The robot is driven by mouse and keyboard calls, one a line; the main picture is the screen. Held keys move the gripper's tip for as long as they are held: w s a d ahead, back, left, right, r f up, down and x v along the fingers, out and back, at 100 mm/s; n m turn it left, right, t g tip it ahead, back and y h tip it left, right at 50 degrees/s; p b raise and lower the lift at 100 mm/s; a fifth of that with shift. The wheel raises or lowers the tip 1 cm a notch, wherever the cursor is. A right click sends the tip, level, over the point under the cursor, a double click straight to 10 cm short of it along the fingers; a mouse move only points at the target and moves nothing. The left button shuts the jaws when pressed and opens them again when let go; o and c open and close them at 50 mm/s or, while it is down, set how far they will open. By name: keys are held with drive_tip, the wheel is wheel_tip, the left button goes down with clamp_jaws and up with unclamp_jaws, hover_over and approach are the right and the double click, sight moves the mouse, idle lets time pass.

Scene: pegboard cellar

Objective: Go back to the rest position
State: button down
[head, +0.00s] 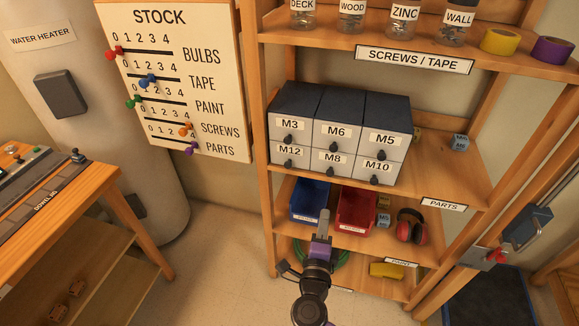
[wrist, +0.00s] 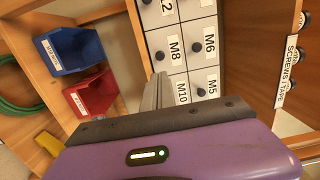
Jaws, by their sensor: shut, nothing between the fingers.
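My gripper (head: 324,222) is shut and empty. In the head view it points up in front of the lower shelf, between the blue bin (head: 310,199) and the red bin (head: 356,210), which it partly overlaps. In the wrist view the closed fingers (wrist: 156,90) stand before the drawer cabinet (wrist: 185,50), with the purple gripper body below them. I cannot tell from the pictures how far the fingertips are from the cabinet.
The wooden shelf unit (head: 440,183) holds the grey drawer cabinet (head: 340,133), jars, tape and red earmuffs (head: 411,226). The STOCK board (head: 176,80) hangs at its left. A workbench (head: 60,210) stands far left. Bare floor (head: 215,265) lies between bench and shelves.

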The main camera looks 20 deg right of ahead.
drive_tip(key=shift+a, duration=0.1)
drive_tip(key=s+a+r+n+t+y, duration=0.5)
drive_tip(key=s+r+n, duration=0.1)
drive_tip(key=r+n, duration=0.3)
drive_tip(key=s+n+g+y, duration=0.2)
drive_tip(key=s+n, duration=0.5)
drive_tip(key=s, duration=0.9)
drive_tip(key=s+r+n+g+y, duration=0.1)
drive_tip(key=s+n, duration=0.7)
drive_tip(key=s, duration=0.8)
drive_tip(key=g+y, duration=0.1)
drive_tip(key=g, duration=0.1)
drive_tip(key=shift+s+a+r+g+y, duration=0.25)
drive_tip(key=shift+a+r+g+y, duration=0.05)
